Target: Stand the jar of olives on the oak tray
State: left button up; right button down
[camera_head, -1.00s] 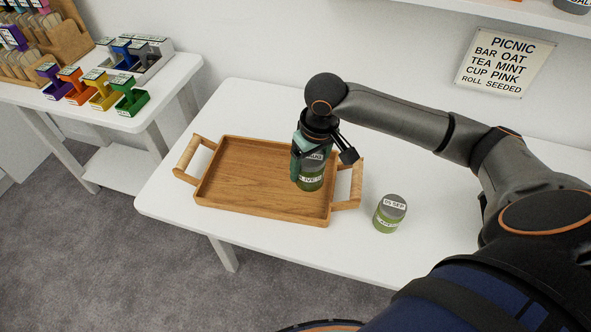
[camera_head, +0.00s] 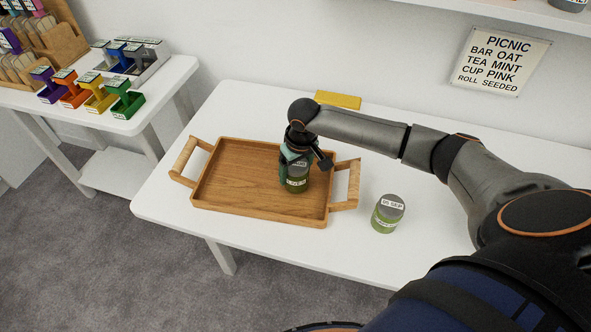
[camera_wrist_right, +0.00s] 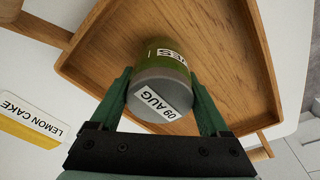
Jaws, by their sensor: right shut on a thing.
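The oak tray (camera_head: 240,200) lies on the white table, with a handle at each end. The jar of olives (camera_head: 297,184) is a green jar with a grey lid and a white label. It is upright over the right part of the tray; whether its base touches the tray floor I cannot tell. My right gripper (camera_head: 298,166) is shut around the jar from above. In the right wrist view the jar (camera_wrist_right: 163,75) sits between the green fingers, its lid reading "09 AUG", with the tray (camera_wrist_right: 235,80) behind it. My left gripper is not in view.
A second green jar with a grey lid (camera_head: 388,213) stands on the table right of the tray. A yellow block (camera_head: 338,100) lies behind my arm; a "LEMON CAKE" label (camera_wrist_right: 30,118) shows in the wrist view. A side table (camera_head: 120,120) at left holds coloured holders.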

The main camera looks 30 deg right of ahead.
grip_release()
jog(key=r, duration=0.4)
jog(key=s+r, duration=0.1)
jog(key=r, duration=0.3)
jog(key=r+p, duration=0.1)
jog(key=r, duration=0.3)
jog(key=shift+s, duration=0.4)
